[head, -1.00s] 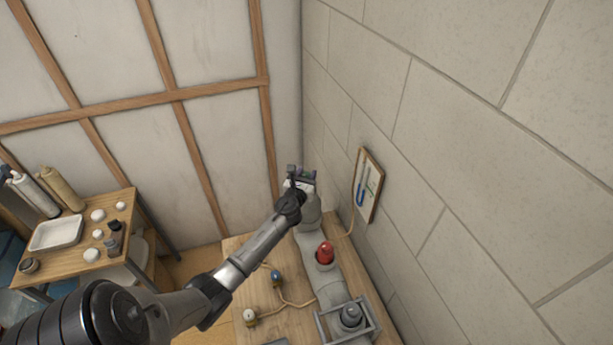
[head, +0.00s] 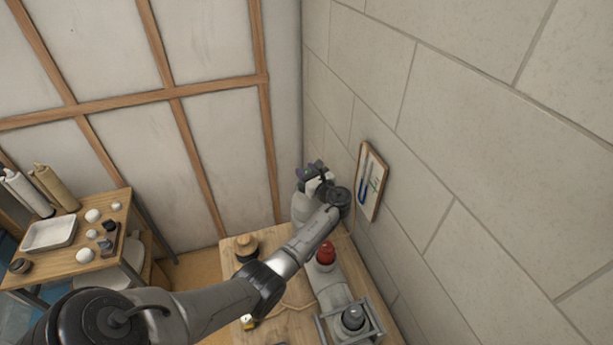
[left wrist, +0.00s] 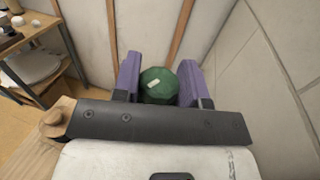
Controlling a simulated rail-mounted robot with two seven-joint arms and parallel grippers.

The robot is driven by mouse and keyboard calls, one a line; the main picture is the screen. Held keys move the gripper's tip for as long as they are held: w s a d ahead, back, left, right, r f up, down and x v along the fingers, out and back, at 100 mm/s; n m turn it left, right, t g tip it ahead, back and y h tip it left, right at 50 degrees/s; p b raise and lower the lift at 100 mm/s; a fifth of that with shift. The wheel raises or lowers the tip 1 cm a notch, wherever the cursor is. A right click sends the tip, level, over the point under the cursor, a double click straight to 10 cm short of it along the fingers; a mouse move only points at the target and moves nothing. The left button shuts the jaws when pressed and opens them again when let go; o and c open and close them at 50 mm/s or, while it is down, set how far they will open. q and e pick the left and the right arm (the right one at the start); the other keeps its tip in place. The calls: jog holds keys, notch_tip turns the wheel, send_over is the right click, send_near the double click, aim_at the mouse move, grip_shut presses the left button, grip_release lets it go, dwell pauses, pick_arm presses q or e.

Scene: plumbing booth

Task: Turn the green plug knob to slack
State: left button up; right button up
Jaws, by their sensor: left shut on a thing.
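The green plug knob (left wrist: 158,86) shows in the left wrist view as a round green top with a pale bar mark on it. The mark lies at a slant. My left gripper (left wrist: 160,88) has its purple fingers on both sides of the knob and is shut on it. In the head view my left gripper (head: 313,172) is at the top of the grey pipework, near the corner of the walls. The knob is mostly hidden there by the gripper. My right gripper is in neither view.
A red knob (head: 325,252) and a dark cap (head: 352,317) in a grey frame stand on the pipework nearer to me. A side table (head: 75,262) holds bottles and a white tray (head: 50,234).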

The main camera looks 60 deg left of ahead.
pick_arm(q)
jog(key=n+g+b, duration=0.2)
jog(key=g, duration=0.1)
jog(key=n+g+h+b, duration=0.1)
jog(key=shift+w+f+g, duration=0.1)
jog(key=shift+f+g, duration=0.15)
jog(key=shift+g, duration=0.15)
jog(key=shift+r+n+g+h+b, duration=0.1)
jog(key=shift+n+g+h+b, duration=0.8)
jog(key=shift+n+g+b, duration=0.7)
jog(key=shift+g, duration=0.3)
jog(key=o, duration=0.9)
jog(key=shift+r, duration=0.1)
